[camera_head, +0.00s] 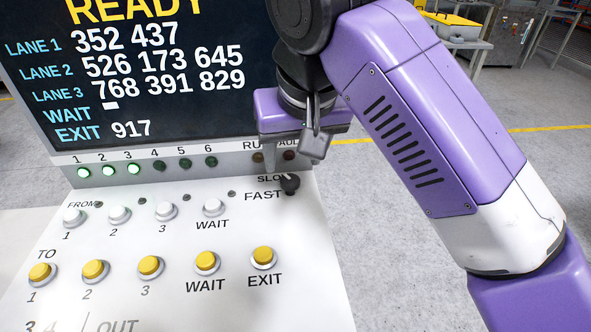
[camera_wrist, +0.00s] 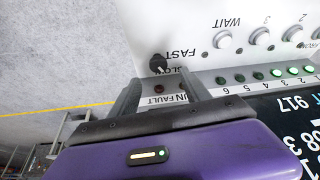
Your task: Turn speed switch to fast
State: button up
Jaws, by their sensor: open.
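The speed switch is a small black knob (camera_head: 290,185) on the right edge of the white sloping panel, beside the labels SLOW and FAST. Its pointer appears to point toward SLOW. It also shows in the wrist view as a dark knob (camera_wrist: 158,63), with a light mark on its SLOW side. My gripper (camera_head: 293,150) is open and empty, above and behind the knob in the head view. In the wrist view my gripper (camera_wrist: 155,78) has its fingers apart, with the knob just beyond the gap between them. I see no contact. The gripper partly covers the RUN and FAULT labels.
A dark display (camera_head: 150,80) reading READY stands behind the panel. White buttons (camera_head: 119,215) and yellow buttons (camera_head: 150,265) fill the panel left of the switch. Several indicator lamps (camera_head: 157,166) line its upper strip, the left ones lit green. Open floor (camera_head: 370,250) lies to the right.

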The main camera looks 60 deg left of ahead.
aim_at(290, 180)
jog(key=x, duration=0.7)
jog(key=shift+w+f, duration=0.2)
jog(key=shift+f, duration=0.05)
jog(key=shift+c, duration=0.2)
grip_shut()
